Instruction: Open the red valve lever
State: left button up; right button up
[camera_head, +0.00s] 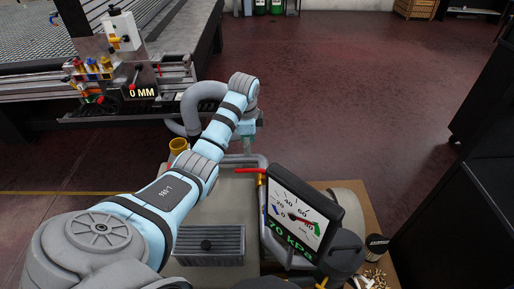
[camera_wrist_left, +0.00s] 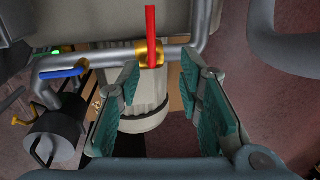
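The red valve lever (camera_wrist_left: 151,32) stands up in the wrist view from a brass valve body (camera_wrist_left: 149,56) on a grey pipe. In the head view a red lever (camera_head: 250,170) lies beside the pipe, left of the gauge. My left gripper (camera_wrist_left: 160,68) is open, with its teal-padded fingers apart and nothing between them. The brass valve shows just beyond the gap between the fingertips, and the lever appears apart from both fingers. In the head view my left gripper (camera_head: 248,132) is small and partly hidden by its wrist, beyond the lever. My right gripper is out of view.
A gauge screen (camera_head: 298,215) reads 70 kPa. A blue-handled valve (camera_wrist_left: 62,72) sits on the pipe left of the red one. A grey ribbed box (camera_head: 208,246) is near the arm. Grid table (camera_head: 70,45) at back left; open floor (camera_head: 350,90) at right.

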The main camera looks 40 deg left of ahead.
pick_arm(q)
jog(key=b, duration=0.2)
send_near(243, 170)
jog(key=f, duration=0.1)
jog(key=shift+t, duration=0.3)
jog(key=b+x, duration=0.1)
jog(key=x, duration=0.1)
jog(key=b+x, duration=0.3)
jog(key=shift+s+a+f, duration=0.1)
jog(key=shift+s+f, duration=0.25)
jog(key=shift+f, duration=0.05)
jog(key=shift+w+f, duration=0.9)
jog(key=shift+f, duration=0.1)
jog(key=shift+s+r, duration=0.1)
jog(key=shift+s+a+r, duration=0.1)
jog(key=shift+s+r, duration=0.1)
jog(key=shift+s, duration=0.05)
jog(key=shift+s+r, duration=0.1)
jog(key=shift+s, duration=0.05)
jog(key=shift+c, duration=0.6)
jog(key=c, duration=0.6)
grip_shut()
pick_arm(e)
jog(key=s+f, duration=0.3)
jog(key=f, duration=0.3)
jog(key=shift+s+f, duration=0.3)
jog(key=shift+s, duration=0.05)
